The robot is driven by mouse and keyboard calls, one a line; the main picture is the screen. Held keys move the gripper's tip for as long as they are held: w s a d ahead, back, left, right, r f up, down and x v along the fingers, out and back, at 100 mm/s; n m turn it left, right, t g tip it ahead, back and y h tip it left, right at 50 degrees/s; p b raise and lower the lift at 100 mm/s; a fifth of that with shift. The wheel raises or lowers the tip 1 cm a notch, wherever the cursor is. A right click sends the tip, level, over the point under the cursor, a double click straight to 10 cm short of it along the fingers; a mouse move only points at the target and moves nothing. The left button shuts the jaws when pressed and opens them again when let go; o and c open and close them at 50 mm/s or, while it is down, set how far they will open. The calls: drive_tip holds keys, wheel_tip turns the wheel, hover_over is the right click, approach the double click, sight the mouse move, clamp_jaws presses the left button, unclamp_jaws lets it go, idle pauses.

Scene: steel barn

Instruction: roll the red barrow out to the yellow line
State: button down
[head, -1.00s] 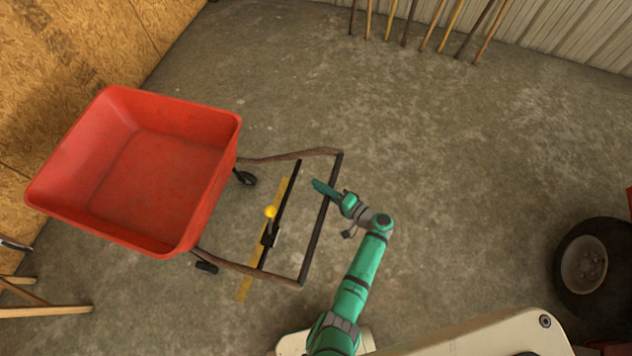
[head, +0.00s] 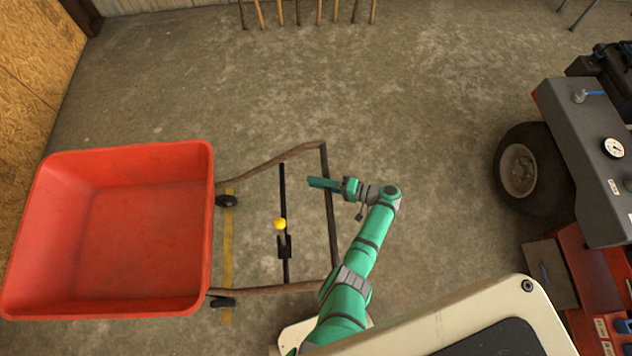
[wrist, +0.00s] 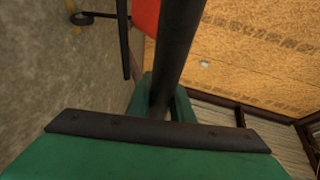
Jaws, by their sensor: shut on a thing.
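The red barrow (head: 60,165) stands on the floor at the left of the head view, its tray empty. Two brown handles run right from it to a dark end bar (head: 331,235). My gripper (head: 326,184) is shut on this bar near its far end; the wrist view shows the bar (wrist: 180,45) running between the green jaws. The yellow line (head: 228,260) crosses the floor under the handles, just right of the tray. Two small black wheels (head: 223,302) appear at or very near the line. A yellow knob (head: 280,224) sits on a black crosspiece between the handles.
A red and grey machine with a large black tyre (head: 522,172) stands at the right. Several long-handled tools (head: 297,12) lean at the back. A chipboard wall (head: 35,75) is at the left.

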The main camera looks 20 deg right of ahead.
drive_tip(key=shift+d, duration=0.15)
drive_tip(key=c, duration=1.6)
unclamp_jaws()
drive_tip(key=shift+o, duration=0.2)
drive_tip(key=shift+d, duration=0.1)
drive_tip(key=v, duration=1)
drive_tip(key=shift+s+d, duration=0.15)
drive_tip(key=shift+s, duration=0.15)
drive_tip(key=shift+w+r, duration=0.1)
